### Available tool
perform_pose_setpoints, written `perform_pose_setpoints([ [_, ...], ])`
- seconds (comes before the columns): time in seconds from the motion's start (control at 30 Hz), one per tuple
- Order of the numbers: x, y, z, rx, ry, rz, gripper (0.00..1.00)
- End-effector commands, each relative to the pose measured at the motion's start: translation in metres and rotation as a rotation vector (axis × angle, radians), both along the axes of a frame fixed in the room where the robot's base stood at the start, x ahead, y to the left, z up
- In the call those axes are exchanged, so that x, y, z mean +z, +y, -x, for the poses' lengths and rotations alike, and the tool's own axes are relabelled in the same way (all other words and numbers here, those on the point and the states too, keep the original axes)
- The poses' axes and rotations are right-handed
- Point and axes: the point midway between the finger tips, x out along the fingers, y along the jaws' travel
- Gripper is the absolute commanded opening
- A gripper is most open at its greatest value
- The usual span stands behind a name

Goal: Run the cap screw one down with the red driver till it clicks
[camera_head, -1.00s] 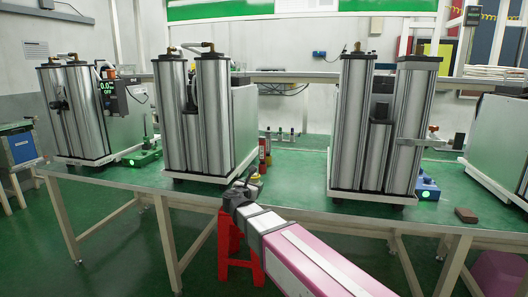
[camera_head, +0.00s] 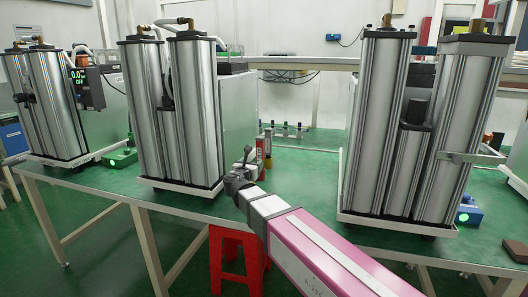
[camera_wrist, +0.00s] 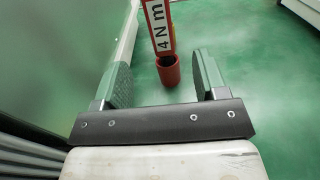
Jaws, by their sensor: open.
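The red driver (camera_wrist: 158,28), with a white band marked "4 N m", stands upright beyond my gripper in the wrist view. Its lower end is at a red cup-like holder (camera_wrist: 168,72) on the green table. In the head view the driver (camera_head: 260,148) shows small, just right of my gripper (camera_head: 245,160). My gripper also shows in the wrist view (camera_wrist: 162,62), open and empty. The driver and holder appear between the fingers in the picture, with no visible contact. I cannot make out cap screw one.
Metal twin-column units stand left (camera_head: 178,115), far left (camera_head: 50,105) and right (camera_head: 405,130) on the green table (camera_head: 295,188). A row of small fittings (camera_head: 285,130) lies at the back. A red stool (camera_head: 238,255) stands below. The table's middle is fairly clear.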

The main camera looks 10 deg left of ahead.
Motion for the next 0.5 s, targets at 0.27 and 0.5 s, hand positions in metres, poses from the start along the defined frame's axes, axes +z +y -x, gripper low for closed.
perform_pose_setpoints([
  [0.27, 0.000, 0.000, -0.024, -0.001, 0.000, 0.000, 0.66],
  [0.5, 0.000, -0.003, -0.055, 0.000, 0.000, 0.000, 0.66],
])
